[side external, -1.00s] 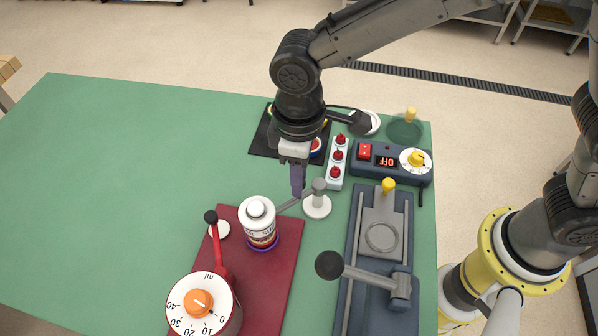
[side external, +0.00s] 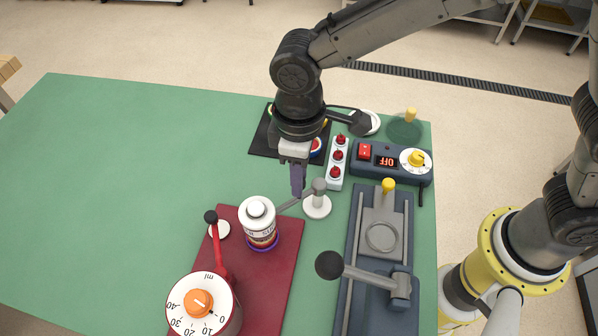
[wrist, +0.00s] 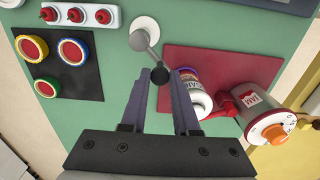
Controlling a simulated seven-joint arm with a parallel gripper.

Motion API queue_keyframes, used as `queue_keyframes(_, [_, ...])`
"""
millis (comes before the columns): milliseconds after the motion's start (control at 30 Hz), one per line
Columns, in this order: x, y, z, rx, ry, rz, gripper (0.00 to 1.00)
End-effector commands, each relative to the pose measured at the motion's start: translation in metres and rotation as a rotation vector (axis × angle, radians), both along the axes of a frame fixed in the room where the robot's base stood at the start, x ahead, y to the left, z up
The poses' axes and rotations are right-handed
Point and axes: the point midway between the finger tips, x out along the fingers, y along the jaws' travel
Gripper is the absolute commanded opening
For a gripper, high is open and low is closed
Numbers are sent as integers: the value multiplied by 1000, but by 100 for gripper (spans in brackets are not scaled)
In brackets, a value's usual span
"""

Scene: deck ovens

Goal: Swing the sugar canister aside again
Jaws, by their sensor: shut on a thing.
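The sugar canister (side external: 261,230) is white with a partly readable label and a purple ring around its base. It stands upright on the dark red mat (side external: 274,277); the wrist view shows it (wrist: 196,95) partly behind my right-hand finger. A grey swing arm reaches from a white-based post (side external: 317,206) towards the canister; whether they touch is unclear. My gripper (side external: 297,191) points down between post and canister. In the wrist view, my fingertips (wrist: 160,74) close on a dark knob (wrist: 160,76) at the end of the rod from the post. The side view hides this knob.
A red-levered dispenser with a white dial (side external: 200,306) stands on the mat's front. The green table's left side is clear.

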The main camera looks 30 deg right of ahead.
Motion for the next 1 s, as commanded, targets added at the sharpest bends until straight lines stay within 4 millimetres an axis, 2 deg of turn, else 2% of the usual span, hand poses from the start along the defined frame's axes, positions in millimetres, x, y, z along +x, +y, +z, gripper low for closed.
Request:
queue_keyframes(567, [3, 0, 1, 2, -2, -55, 0])
queue_keyframes(1000, [19, -3, 2, 3, -4, -395, 0])
